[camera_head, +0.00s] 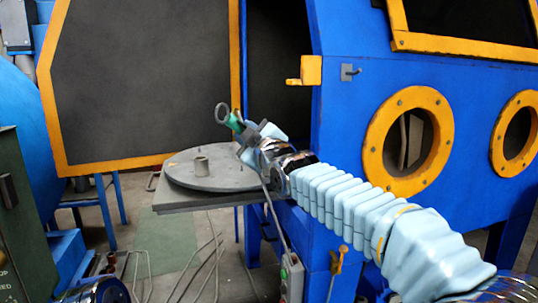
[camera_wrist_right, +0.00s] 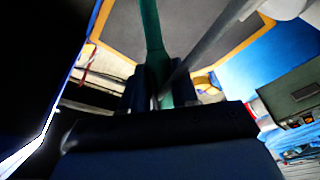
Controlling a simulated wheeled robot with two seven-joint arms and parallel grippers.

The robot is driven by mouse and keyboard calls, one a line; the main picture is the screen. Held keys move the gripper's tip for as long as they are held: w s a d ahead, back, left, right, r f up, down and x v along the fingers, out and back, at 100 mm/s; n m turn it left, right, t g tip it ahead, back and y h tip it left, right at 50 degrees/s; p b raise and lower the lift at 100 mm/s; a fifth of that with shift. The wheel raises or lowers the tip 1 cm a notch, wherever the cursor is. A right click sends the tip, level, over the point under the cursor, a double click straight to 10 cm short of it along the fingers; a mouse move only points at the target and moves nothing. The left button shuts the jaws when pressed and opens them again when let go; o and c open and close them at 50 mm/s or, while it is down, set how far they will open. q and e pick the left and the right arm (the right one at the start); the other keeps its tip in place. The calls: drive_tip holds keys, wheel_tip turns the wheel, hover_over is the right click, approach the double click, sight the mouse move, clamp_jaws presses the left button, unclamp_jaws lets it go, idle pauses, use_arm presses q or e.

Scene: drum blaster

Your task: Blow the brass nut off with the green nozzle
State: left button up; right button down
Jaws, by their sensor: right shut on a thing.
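My right gripper (camera_head: 246,133) is shut on the green nozzle (camera_head: 234,123), left of the blue cabinet's doorway. The nozzle points up and to the left, with a grey ring at its end. In the right wrist view the green nozzle (camera_wrist_right: 151,35) rises from between the dark jaws (camera_wrist_right: 152,92). A short pale cylinder (camera_head: 201,165) stands upright on the round grey turntable (camera_head: 215,180), below and left of the nozzle, apart from it. I cannot make out for sure whether it is the brass nut. My left gripper is not in view.
A grey hose (camera_head: 271,213) hangs from the gripper past the turntable edge; it crosses beside the nozzle in the wrist view. The open cabinet door (camera_head: 145,80) stands behind. The blue cabinet (camera_head: 345,110) is close on the right. A green box (camera_head: 22,220) is at left.

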drive_tip(key=shift+r, duration=0.1)
idle(0.3)
wheel_tip(320, 180, up, 6)
drive_tip(key=p, duration=0.4)
